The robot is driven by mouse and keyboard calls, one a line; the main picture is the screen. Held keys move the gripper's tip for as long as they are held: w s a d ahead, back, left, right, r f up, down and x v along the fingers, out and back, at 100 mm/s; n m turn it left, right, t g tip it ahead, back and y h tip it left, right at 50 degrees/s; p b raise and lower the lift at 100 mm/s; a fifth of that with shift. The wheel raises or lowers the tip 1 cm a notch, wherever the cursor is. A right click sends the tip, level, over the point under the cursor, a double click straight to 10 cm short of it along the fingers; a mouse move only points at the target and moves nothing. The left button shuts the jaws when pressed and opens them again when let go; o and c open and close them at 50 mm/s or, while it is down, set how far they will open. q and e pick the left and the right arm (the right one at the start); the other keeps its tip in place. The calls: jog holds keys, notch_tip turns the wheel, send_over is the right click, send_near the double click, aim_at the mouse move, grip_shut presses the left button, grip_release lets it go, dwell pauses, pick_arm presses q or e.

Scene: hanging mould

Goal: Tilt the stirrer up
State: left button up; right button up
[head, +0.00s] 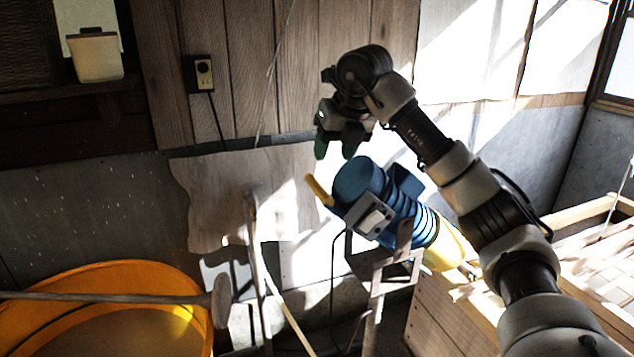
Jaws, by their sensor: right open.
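The stirrer appears to be the blue ribbed motor unit (352,180) with a yellow handle (319,190) at its upper left and a yellow section (447,247) at its lower right. It lies tilted on a metal stand (378,262), right of centre. My right gripper (336,151) is open just above the blue end, its fingers pointing down. It looks empty. I cannot tell whether a fingertip touches the stirrer. My right arm comes in from the lower right and passes in front of part of the scene. My left gripper is not in view.
An orange round tub (110,272) stands at lower left, with a long pole ending in a disc (221,301) across it. Upright wooden sticks (252,250) stand left of the stand. A wooden crate (440,318) is at lower right. A wall outlet (203,73) is behind.

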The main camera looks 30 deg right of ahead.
aim_at(319, 186)
jog(key=p+x, duration=0.2)
jog(key=x, duration=0.8)
jog(key=shift+a, duration=0.15)
grip_shut()
